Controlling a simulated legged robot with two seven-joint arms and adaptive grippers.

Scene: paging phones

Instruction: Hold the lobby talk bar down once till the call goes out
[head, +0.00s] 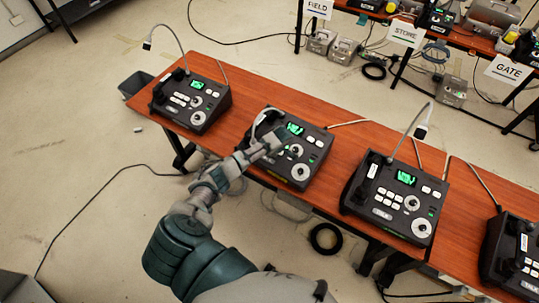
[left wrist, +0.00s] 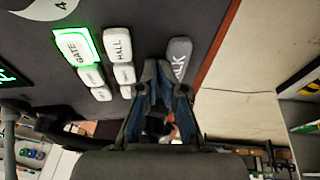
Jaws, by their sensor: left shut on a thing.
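A dark paging phone (head: 312,166) with a lit green screen, white buttons and a round dial stands on the orange table. My left gripper (head: 276,139) is over it and hides part of its face. In the left wrist view the grey talk bar (left wrist: 179,55), its lettering partly covered, is at my left gripper's fingertips (left wrist: 165,70). The fingers are shut at the bar's lower end; the exact contact is hidden. The GATE button (left wrist: 73,46) glows green beside the unlit HALL button (left wrist: 118,43). I cannot read which phone is the lobby's. My right gripper is not in view.
Similar phones stand on the same table: one at left (head: 190,100), one at right (head: 395,195) and one at the right edge (head: 513,255). Cables cross the floor. A rear table carries signs FIELD (head: 319,8), STORE (head: 406,33) and GATE (head: 508,71).

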